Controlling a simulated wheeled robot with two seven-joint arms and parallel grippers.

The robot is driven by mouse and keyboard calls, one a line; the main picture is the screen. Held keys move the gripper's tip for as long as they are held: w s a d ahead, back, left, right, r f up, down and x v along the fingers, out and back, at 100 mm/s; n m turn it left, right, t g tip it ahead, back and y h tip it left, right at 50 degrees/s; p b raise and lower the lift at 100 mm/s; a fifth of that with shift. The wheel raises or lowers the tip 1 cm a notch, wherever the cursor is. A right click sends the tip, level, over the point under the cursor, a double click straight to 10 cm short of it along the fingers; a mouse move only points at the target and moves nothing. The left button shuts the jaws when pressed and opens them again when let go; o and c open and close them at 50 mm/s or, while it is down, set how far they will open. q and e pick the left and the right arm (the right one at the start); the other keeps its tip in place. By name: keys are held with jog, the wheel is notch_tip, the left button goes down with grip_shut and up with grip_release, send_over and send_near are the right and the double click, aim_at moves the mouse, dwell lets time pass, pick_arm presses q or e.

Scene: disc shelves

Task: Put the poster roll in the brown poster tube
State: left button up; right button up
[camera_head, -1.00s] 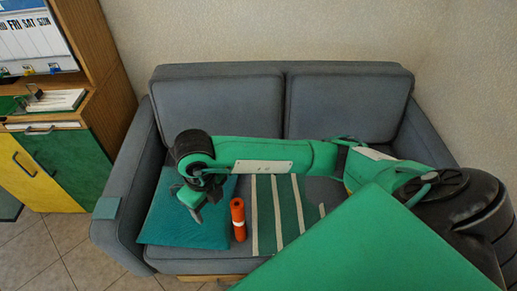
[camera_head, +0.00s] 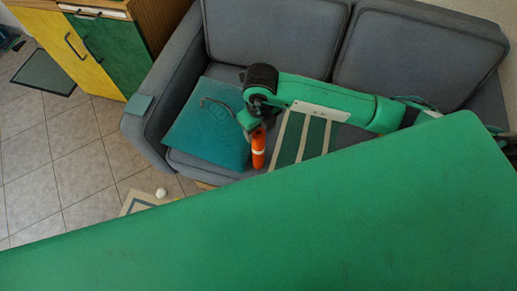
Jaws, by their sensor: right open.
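The poster roll (camera_head: 259,158) is an orange cylinder with a pale band, on the grey sofa's seat between a teal cushion and a striped one. My right gripper (camera_head: 254,126) is at the roll's upper end and hides part of it. The gripper is open; its fingers are small and dark, and I cannot tell whether they touch the roll. The brown poster tube does not show in this view. My left gripper is not in view.
The grey sofa (camera_head: 275,40) has a teal cushion (camera_head: 205,120) and a green-white striped cushion (camera_head: 312,138). A yellow-green cabinet (camera_head: 115,50) stands at left. A white ball (camera_head: 161,192) lies low at left. The tiled floor (camera_head: 60,165) at left is mostly clear. A large green surface covers the bottom.

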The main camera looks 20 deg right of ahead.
aim_at(258, 133)
jog(key=f, duration=0.4)
jog(key=shift+a+f, duration=0.25)
jog(key=shift+f, duration=0.15)
grip_shut()
jog(key=shift+r, duration=0.1)
